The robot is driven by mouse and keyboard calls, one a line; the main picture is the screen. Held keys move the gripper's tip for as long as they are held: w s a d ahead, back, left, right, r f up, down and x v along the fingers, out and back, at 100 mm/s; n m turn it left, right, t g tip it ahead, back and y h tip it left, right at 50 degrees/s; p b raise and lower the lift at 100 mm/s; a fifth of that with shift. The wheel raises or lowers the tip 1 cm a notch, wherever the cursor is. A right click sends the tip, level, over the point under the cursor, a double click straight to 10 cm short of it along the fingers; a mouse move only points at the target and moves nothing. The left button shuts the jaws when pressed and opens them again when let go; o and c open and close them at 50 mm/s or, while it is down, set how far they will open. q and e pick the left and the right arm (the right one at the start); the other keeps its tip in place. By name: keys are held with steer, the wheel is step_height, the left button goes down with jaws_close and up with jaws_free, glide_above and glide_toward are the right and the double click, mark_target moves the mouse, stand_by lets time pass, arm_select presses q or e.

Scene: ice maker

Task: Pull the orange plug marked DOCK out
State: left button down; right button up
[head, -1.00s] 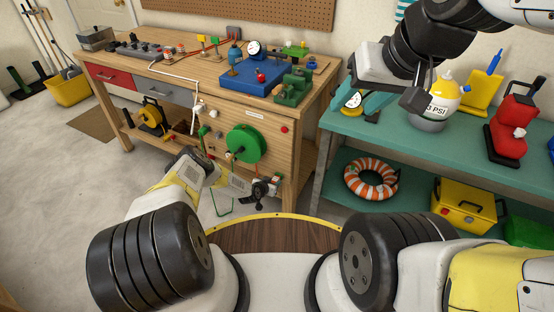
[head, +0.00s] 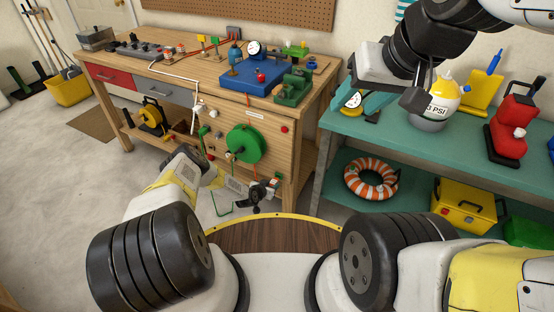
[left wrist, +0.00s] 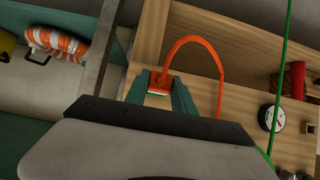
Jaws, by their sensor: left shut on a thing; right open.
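My left gripper (left wrist: 159,92) is shut on the orange plug (left wrist: 160,81), which sits between its two teal fingers in the left wrist view. An orange cable (left wrist: 190,40) loops from the plug. The wooden panel lies behind it; I cannot tell whether the plug is seated, and no DOCK marking is readable. My right gripper (head: 378,104) is open and empty over the teal table at the right.
The wooden workbench (head: 262,112) carries a green reel (head: 245,144) close to my left gripper. A green cord (left wrist: 282,75) runs beside the orange cable. The teal table (head: 460,142) holds several items; a striped ring (head: 371,179) and yellow box (head: 462,204) are on its lower shelf.

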arm_select(q)
steer(key=shift+s+a, duration=0.3)
steer(key=shift+s, duration=0.3)
steer(key=shift+s+a, duration=0.3)
steer(key=shift+s, duration=0.3)
steer(key=shift+s+a, duration=0.3)
steer(key=shift+s, duration=0.3)
